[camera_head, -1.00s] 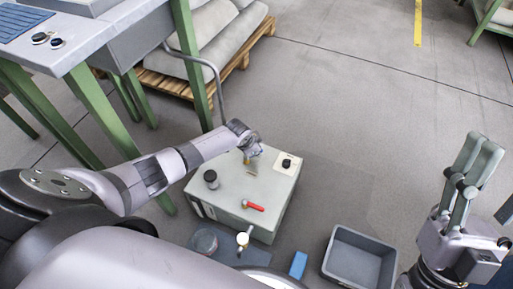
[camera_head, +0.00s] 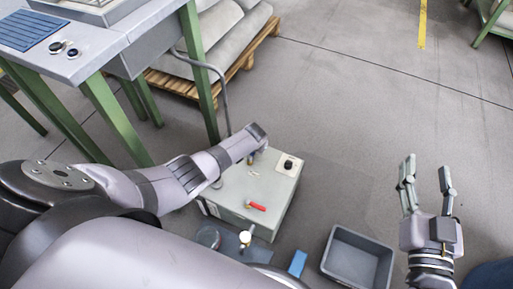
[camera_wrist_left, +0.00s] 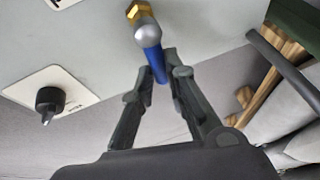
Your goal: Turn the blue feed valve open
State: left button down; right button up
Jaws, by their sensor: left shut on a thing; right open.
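The blue feed valve's handle (camera_wrist_left: 153,62) shows in the left wrist view. It runs from a silver hub and brass fitting (camera_wrist_left: 139,11) on the light-grey box. My left gripper (camera_wrist_left: 162,74) has its two dark fingers on either side of the blue handle and is shut on it. In the head view my left gripper (camera_head: 258,136) is over the back of the box (camera_head: 228,192), and its wrist hides most of the valve. My right gripper (camera_head: 425,172) is open and empty, fingers up, right of the box and above the floor.
A red lever (camera_head: 256,206) and a black knob (camera_head: 289,164) sit on the box top. A grey bin (camera_head: 338,270) and a blue block (camera_head: 298,263) are in front. A green-legged table (camera_head: 105,110) and a pallet (camera_head: 185,88) stand behind left.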

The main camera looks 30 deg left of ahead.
pick_arm(q)
jog(key=shift+a+n, duration=0.1)
jog(key=shift+n, duration=0.2)
jog(key=c, duration=1.6)
grip_release()
jog(key=shift+r, duration=0.1)
jog(key=v, duration=1.1)
jog(key=shift+s+r, duration=0.2)
jog(key=shift+r, duration=0.1)
jog(key=shift+d, duration=0.25)
